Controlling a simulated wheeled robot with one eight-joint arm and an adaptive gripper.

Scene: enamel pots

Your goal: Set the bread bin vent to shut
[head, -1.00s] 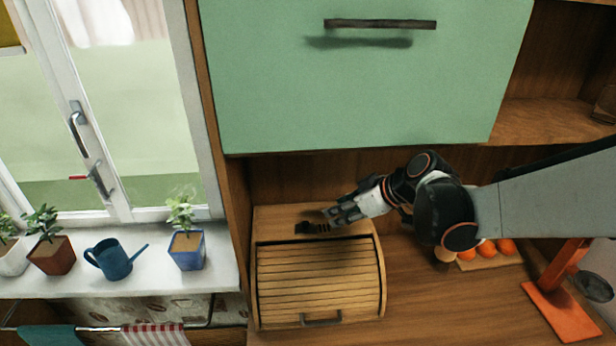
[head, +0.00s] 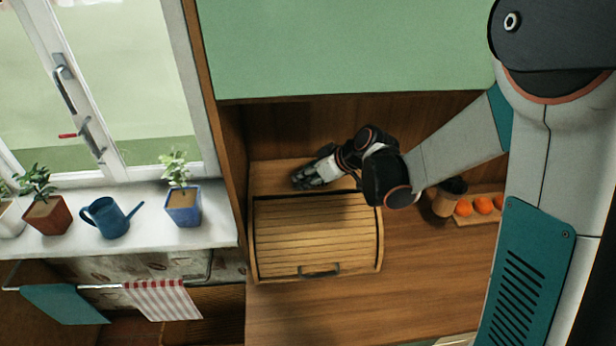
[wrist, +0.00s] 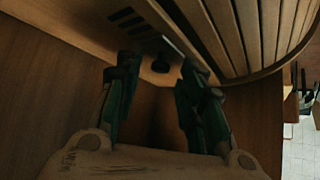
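The wooden bread bin (head: 315,240) stands on the counter with its slatted roll front closed. Its vent is a row of dark slots (wrist: 124,17) in the flat top, with a small dark knob (wrist: 161,65) at one end of the row. My gripper (head: 303,180) is low over the left part of the bin's top and covers the vent in the head view. In the wrist view its two fingers (wrist: 160,72) are apart, one on each side of the knob. I cannot tell whether either finger touches it.
A green cabinet (head: 345,45) hangs above the bin, and a wooden side panel stands close on its left. Oranges on a board (head: 475,207) and a dark-topped pot (head: 448,196) stand to the right. The counter (head: 420,275) in front of them is clear.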

